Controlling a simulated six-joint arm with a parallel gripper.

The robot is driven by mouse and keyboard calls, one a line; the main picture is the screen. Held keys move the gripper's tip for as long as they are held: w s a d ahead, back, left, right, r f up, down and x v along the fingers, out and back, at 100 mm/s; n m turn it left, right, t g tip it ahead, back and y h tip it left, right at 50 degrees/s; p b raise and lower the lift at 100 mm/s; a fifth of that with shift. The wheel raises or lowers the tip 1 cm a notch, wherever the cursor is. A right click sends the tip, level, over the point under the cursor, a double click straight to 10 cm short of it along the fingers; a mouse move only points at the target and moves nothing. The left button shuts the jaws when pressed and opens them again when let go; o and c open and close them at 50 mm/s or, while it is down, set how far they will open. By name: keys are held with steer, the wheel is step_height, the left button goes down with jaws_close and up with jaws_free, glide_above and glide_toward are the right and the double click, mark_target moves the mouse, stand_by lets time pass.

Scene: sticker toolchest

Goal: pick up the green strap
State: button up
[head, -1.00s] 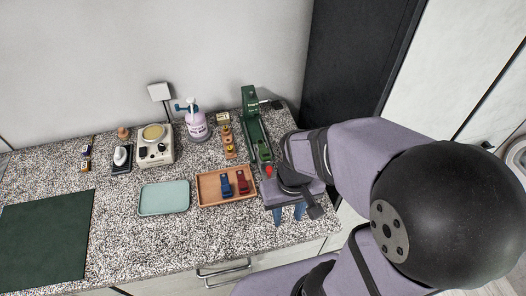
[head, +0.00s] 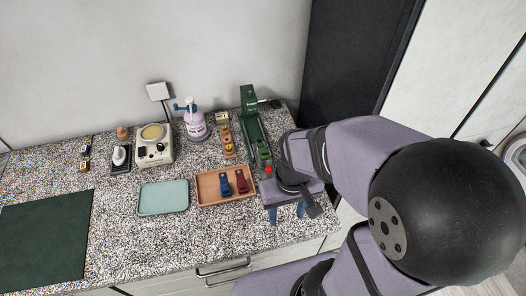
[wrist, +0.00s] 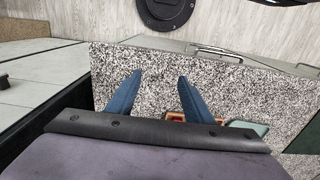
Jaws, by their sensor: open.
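A small green piece that looks like the green strap (head: 263,150) lies at the near end of a long dark green holder (head: 249,98) at the right of the counter in the head view. My gripper (head: 287,213) is in front of it, over the counter's right front part. Its two blue fingers are apart with nothing between them. In the wrist view my gripper (wrist: 159,80) also shows open and empty over bare speckled counter. The green strap cannot be made out in the wrist view.
A wooden tray (head: 204,203) with a blue strap (head: 225,184) and a red strap (head: 242,182) is left of my gripper. A teal tray (head: 163,198) lies further left. The front counter is clear.

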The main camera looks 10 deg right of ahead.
mark_target(269, 169)
steer(key=w+f+t, duration=0.1)
steer(key=w, duration=0.2)
steer(key=w+f+t+p, duration=0.1)
steer(key=w+f+t, duration=0.1)
steer(key=w, duration=0.2)
steer(key=w+f+t+p, duration=0.1)
steer(key=w+f, duration=0.1)
steer(key=w, duration=0.2)
steer(key=shift+w+d+f, duration=0.15)
steer(key=shift+d+f, duration=0.05)
steer(key=shift+d, duration=0.15)
steer(key=w+t, duration=0.1)
steer(key=w, duration=0.1)
steer(key=w+f+t+p, duration=0.1)
steer(key=w+t, duration=0.1)
steer(key=w+t+p, duration=0.1)
steer(key=w+t, duration=0.1)
steer(key=shift+w+d+f, duration=0.15)
steer(key=shift+w+f, duration=0.1)
steer(key=shift+f, duration=0.05)
steer(key=shift+w+r+t+p, duration=0.3)
steer(key=shift+t+p, duration=0.3)
steer(key=shift+t, duration=0.4)
steer(key=shift+s+r+t+p, duration=0.1)
steer(key=shift+r+t+p, duration=0.3)
steer(key=shift+r+t, duration=0.75)
steer(key=shift+f, duration=0.25)
